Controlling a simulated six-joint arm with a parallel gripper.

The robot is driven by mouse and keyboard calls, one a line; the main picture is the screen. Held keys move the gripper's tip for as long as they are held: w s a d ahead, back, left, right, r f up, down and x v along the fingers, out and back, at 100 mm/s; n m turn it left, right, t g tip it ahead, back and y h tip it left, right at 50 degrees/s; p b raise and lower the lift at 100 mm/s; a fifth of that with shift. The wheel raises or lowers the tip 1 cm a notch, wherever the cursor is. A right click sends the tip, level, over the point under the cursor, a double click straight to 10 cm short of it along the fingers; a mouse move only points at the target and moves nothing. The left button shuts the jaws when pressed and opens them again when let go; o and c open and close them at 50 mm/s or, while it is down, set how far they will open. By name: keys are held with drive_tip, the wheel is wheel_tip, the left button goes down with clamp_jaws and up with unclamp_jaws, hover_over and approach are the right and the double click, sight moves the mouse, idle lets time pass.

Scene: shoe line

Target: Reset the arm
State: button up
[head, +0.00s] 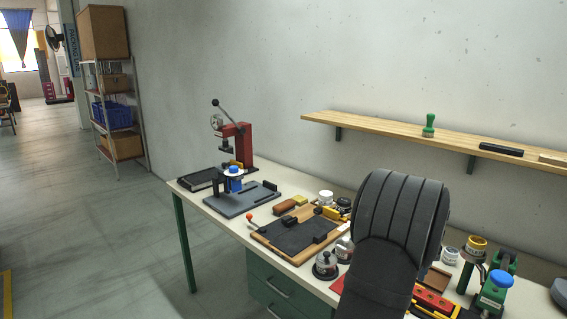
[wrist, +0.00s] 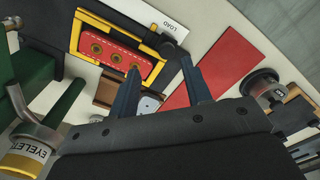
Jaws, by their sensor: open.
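My gripper (wrist: 160,66) shows in the wrist view with its two dark blue-grey fingers spread apart. Nothing is held between them. It is over the bench, close to a red strip with several brass eyelets (wrist: 117,52) in a yellow and black holder (wrist: 76,32). I cannot tell the exact height of the fingers above the bench. In the head view my dark arm fills the lower right and hides the gripper and part of the bench.
A red sheet (wrist: 222,62) and a LOAD label (wrist: 172,26) lie beside the holder. An eyelet cup (wrist: 24,160) is at the lower left. A red press (head: 238,145), a grey plate fixture (head: 240,200) and a wooden board (head: 266,240) occupy the bench's left part. A wall shelf (head: 400,130) runs behind.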

wheel_tip(320, 180, up, 11)
drive_tip(key=a+f+n+g+h, duration=0.2)
drive_tip(key=f+g+h, duration=0.1)
drive_tip(key=f, duration=0.2)
drive_tip(key=a+f+n+g+h, duration=0.2)
drive_tip(key=f+n, duration=0.1)
drive_tip(key=f, duration=0.2)
drive_tip(key=a+f+n+g+h, duration=0.2)
drive_tip(key=f+n+g+h, duration=0.1)
drive_tip(key=f, duration=0.3)
drive_tip(key=shift+g+h, duration=0.3)
drive_tip(key=shift+w+a+f+n+h, duration=0.4)
drive_tip(key=shift+a+n+h, duration=0.15)
drive_tip(key=shift+h, duration=0.35)
drive_tip(key=shift+w+a+f+n+h, duration=0.4)
drive_tip(key=shift+n+h, duration=0.25)
drive_tip(key=shift+h, duration=0.25)
drive_tip(key=shift+r, duration=0.1)
